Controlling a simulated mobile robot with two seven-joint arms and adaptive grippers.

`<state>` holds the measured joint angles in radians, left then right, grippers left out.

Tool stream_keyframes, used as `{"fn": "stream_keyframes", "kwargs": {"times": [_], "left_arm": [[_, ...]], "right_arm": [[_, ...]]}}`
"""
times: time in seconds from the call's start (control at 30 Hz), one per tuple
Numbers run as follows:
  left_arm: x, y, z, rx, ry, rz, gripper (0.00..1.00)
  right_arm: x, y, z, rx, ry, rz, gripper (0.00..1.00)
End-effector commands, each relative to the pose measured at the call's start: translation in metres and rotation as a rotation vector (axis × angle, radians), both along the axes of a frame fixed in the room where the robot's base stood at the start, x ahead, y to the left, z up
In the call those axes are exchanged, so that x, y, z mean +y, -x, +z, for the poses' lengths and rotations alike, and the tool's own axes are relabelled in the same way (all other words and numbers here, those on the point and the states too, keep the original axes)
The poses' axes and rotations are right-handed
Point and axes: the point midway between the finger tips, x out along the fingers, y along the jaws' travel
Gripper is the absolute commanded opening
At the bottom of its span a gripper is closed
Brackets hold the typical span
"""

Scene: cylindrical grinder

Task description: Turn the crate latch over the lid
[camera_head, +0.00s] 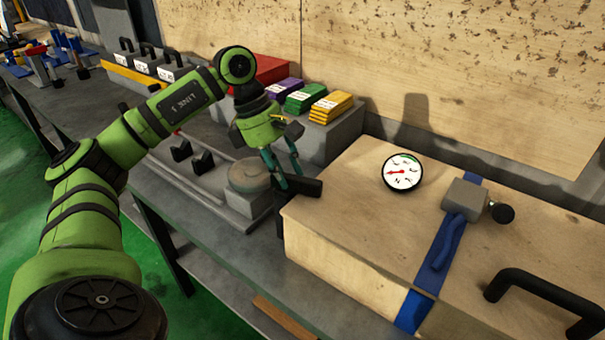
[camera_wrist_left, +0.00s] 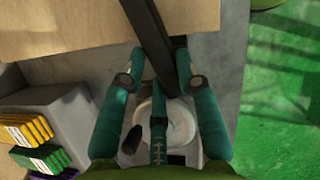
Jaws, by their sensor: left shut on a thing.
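The wooden crate (camera_head: 335,235) stands at the right of the bench, with its pale flat lid (camera_head: 345,190) on top. A black bar that looks like the latch (camera_head: 305,187) is at the crate's left end, near the lid's corner. My left gripper (camera_head: 285,172) is shut on this bar. In the left wrist view the dark bar (camera_wrist_left: 148,30) runs between the teal fingers and overlaps the edge of the wood (camera_wrist_left: 60,25). I cannot tell whether it touches the lid. My right gripper is not in view.
A round dial gauge (camera_head: 402,172), a blue strap (camera_head: 447,240) with a grey block (camera_head: 465,198), and a black handle (camera_head: 540,295) are on the crate. Left of it are a grey machine fixture (camera_head: 245,175) and coloured stacks (camera_head: 332,105). A wooden panel (camera_head: 480,60) stands behind.

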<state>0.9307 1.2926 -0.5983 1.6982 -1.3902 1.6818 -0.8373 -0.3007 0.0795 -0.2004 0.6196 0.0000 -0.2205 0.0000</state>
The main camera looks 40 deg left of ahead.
Motion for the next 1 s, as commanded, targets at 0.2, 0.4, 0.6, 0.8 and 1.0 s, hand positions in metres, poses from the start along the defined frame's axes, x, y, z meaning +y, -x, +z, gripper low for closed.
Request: {"fn": "stream_keyframes", "kwargs": {"times": [0.2, 0.4, 0.6, 0.8, 1.0], "left_arm": [[0.0047, 0.0040, -0.0005, 0.000, 0.000, -0.012, 0.00], [0.0048, 0.0042, -0.0002, 0.000, 0.000, -0.012, 0.00], [0.0048, 0.0041, -0.0003, 0.001, 0.000, -0.011, 0.57], [0.0047, 0.0040, -0.0003, 0.001, 0.000, -0.011, 0.57], [0.0061, 0.0040, 0.0036, -0.001, 0.001, -0.010, 0.57]], "right_arm": [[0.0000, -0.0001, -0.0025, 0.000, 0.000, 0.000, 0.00], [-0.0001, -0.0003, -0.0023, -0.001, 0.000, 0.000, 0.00], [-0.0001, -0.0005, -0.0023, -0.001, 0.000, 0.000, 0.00], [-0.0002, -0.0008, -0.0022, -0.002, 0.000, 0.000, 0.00], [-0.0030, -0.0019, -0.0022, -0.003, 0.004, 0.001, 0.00]]}}
